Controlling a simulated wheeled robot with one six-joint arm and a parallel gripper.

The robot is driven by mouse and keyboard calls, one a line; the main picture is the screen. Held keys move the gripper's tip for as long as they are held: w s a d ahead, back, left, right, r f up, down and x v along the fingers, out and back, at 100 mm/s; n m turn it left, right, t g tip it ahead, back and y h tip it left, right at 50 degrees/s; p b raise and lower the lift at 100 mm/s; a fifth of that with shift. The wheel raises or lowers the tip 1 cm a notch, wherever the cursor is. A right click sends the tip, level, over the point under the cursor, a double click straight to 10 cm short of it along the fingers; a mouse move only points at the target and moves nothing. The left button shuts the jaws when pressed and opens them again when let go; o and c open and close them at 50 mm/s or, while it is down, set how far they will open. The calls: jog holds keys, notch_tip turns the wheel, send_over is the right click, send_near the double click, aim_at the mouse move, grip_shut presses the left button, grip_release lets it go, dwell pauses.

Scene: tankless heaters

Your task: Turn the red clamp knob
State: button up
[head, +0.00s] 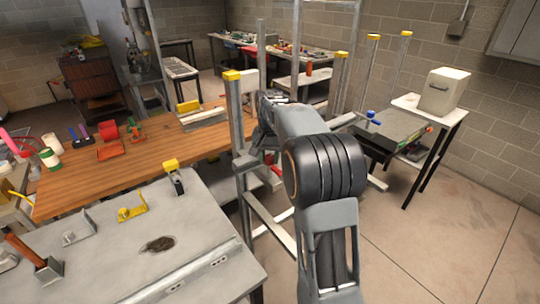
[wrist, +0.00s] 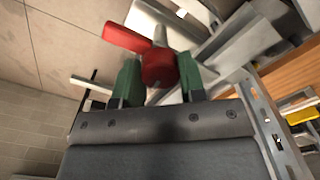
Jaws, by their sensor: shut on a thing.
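The red clamp knob (wrist: 160,70) is in the upper middle of the wrist view, with a red arm reaching up and left from it. My gripper (wrist: 159,68) has one green finger on each side of the knob's round part and is shut on it. The fingers cover the knob's sides. In the head view my arm reaches to a metal upright beside the wooden bench. My fingers are hidden there, and a small red patch (head: 268,157) shows below the arm's end.
Yellow-capped metal uprights (head: 232,110) stand close around my arm. A wooden bench (head: 190,145) with tools is at left, and a grey worktable (head: 110,255) is in front left. A small table with a white box (head: 443,92) stands at right. Floor at lower right is clear.

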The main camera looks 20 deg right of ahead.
jog(key=n+p, duration=0.1)
jog(key=n, duration=0.3)
jog(key=shift+r, duration=0.1)
jog(key=n+p, duration=0.1)
jog(key=n, duration=0.3)
jog(key=n+p, duration=0.1)
jog(key=n, duration=0.3)
jog(key=shift+n, duration=0.3)
jog(key=n, duration=0.3)
jog(key=shift+d+n+p, duration=0.1)
jog(key=shift+n+p, duration=0.2)
jog(key=n, duration=0.4)
jog(key=shift+n, duration=0.3)
jog(key=n, duration=0.3)
jog(key=shift+n+p, duration=0.3)
jog(key=shift+p, duration=0.1)
jog(key=n, duration=0.4)
jog(key=shift+w, duration=0.1)
jog(key=shift+n, duration=2)
